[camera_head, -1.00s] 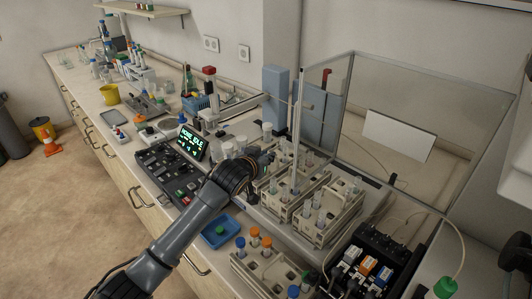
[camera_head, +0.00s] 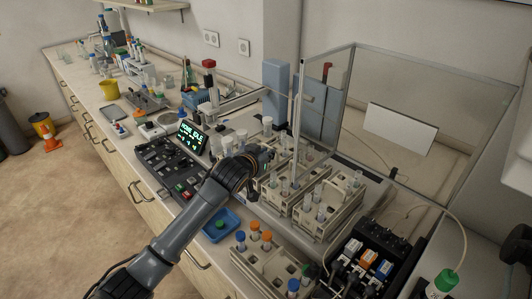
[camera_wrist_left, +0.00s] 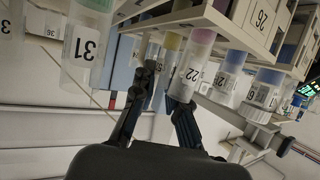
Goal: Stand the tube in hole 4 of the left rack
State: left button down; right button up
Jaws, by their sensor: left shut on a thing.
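My left gripper (camera_head: 266,157) is above the near-left edge of the racks in the head view. It is shut on a tube. In the wrist view its dark fingers (camera_wrist_left: 160,88) close on a pale tube with a yellowish band (camera_wrist_left: 160,68), partly hidden by a finger and a neighbouring tube marked 22 (camera_wrist_left: 192,68). The left rack (camera_head: 277,201) is a beige holder with several clear tubes standing in it, partly behind my gripper. Its hole numbers are too small to read. My right gripper is not in view.
A second beige rack (camera_head: 328,226) stands to the right. A front rack (camera_head: 262,268) holds blue- and orange-capped tubes. A blue tray (camera_head: 218,226) and a control panel (camera_head: 165,170) lie left of the racks. A clear screen (camera_head: 350,110) stands behind.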

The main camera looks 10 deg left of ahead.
pick_arm(q)
jog(key=shift+s+f, duration=0.1)
jog(key=shift+f, duration=0.4)
jog(key=shift+f, duration=0.25)
jog(key=c, duration=1.3)
grip_release()
jog(key=v, duration=1.2)
jog(key=shift+d+r, duration=0.1)
jog(key=shift+r, duration=0.2)
